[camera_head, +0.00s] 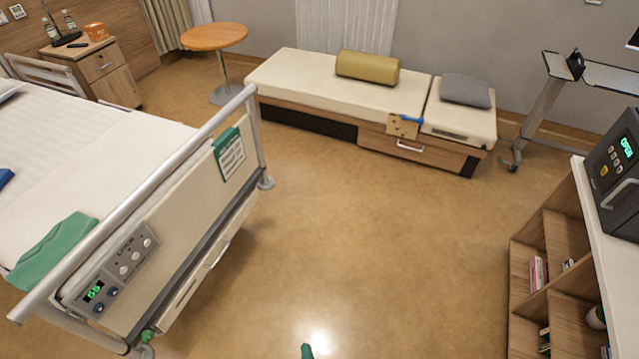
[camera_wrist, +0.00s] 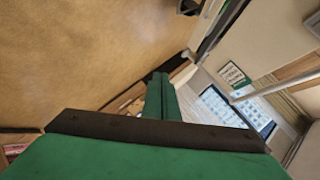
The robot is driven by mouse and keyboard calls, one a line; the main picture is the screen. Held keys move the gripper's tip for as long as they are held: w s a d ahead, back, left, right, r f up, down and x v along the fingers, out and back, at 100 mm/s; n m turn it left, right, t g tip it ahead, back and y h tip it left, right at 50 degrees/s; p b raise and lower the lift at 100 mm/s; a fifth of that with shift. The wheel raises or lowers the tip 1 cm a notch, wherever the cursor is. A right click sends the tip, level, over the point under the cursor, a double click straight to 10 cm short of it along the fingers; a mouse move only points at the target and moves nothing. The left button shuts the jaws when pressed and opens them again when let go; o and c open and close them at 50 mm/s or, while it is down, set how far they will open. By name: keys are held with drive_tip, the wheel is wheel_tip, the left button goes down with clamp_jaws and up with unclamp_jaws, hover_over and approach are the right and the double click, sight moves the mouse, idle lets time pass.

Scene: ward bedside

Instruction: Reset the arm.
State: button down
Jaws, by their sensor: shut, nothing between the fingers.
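My gripper (camera_wrist: 160,90) shows in the wrist view as green fingers close together beyond a dark bar, with nothing held between them. In the head view, only a small green tip (camera_head: 307,351), which looks like part of my arm or gripper, shows at the bottom edge above bare floor. The rest of my arm is out of that view.
A hospital bed (camera_head: 190,205) with a rail and control panel stands at left. A daybed (camera_head: 300,80) with a yellow bolster (camera_head: 368,67) is at the back. A shelf unit (camera_head: 527,262) with a dark appliance (camera_head: 612,165) stands at right. The middle floor is clear.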

drive_tip(key=s+d+r+n+t+h, duration=0.1)
drive_tip(key=s+r+n, duration=0.3)
drive_tip(key=r, duration=0.7)
drive_tip(key=s+d+r+n+t+h, duration=0.1)
drive_tip(key=s+r+n, duration=0.3)
drive_tip(key=s+r, duration=0.4)
wheel_tip(320, 180, up, 5)
drive_tip(key=shift+s+d+f+n+t+h, duration=0.2)
drive_tip(key=shift+s+d+n+t+h, duration=0.15)
drive_tip(key=shift+d+t, duration=0.45)
drive_tip(key=shift+a, duration=0.25)
